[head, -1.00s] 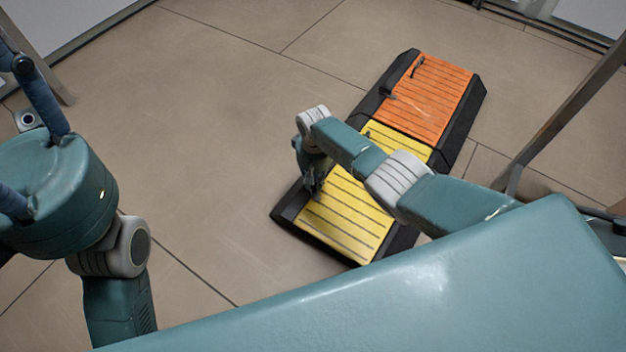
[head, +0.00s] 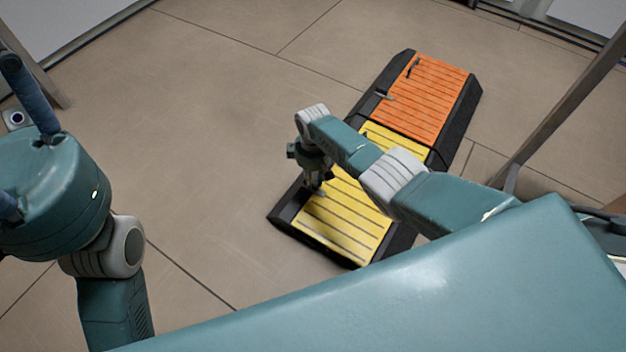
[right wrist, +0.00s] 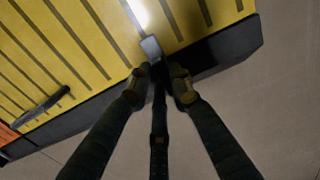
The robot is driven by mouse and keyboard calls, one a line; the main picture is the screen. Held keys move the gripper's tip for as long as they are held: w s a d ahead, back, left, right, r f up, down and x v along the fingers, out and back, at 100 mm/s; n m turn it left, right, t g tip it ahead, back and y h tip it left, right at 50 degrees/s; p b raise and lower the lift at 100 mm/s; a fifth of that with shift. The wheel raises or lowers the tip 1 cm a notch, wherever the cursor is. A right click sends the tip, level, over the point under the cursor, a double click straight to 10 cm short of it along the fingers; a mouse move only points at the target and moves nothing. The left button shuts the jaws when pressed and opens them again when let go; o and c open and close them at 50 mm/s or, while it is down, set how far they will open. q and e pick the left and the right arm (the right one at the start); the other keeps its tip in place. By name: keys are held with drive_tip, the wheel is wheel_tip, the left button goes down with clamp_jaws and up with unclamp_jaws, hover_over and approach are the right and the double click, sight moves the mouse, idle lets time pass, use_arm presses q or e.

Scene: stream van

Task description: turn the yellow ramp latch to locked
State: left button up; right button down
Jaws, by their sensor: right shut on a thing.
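The yellow ramp section (head: 345,225) lies flat on the floor with dark edging; it also shows in the right wrist view (right wrist: 95,50). My right gripper (head: 315,186) is at its left edge, pointing down. In the right wrist view my right gripper (right wrist: 159,86) is shut on the ramp latch (right wrist: 151,47), a dark lever with a grey end that reaches over the yellow surface. The fingers hide part of the lever. The lock marking is not readable. My left arm is at the left; its gripper is out of view.
An orange ramp section (head: 430,95) adjoins the yellow one and carries dark fittings along its left side. Another dark handle (right wrist: 42,105) lies on the yellow section. The tiled floor left of the ramp is clear. A slanted post (head: 565,105) stands at the right.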

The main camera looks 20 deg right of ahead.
sight(313, 183)
idle(0.4)
drive_tip(key=c, duration=1.5)
unclamp_jaws()
drive_tip(key=shift+c, duration=0.2)
wheel_tip(313, 183, up, 12)
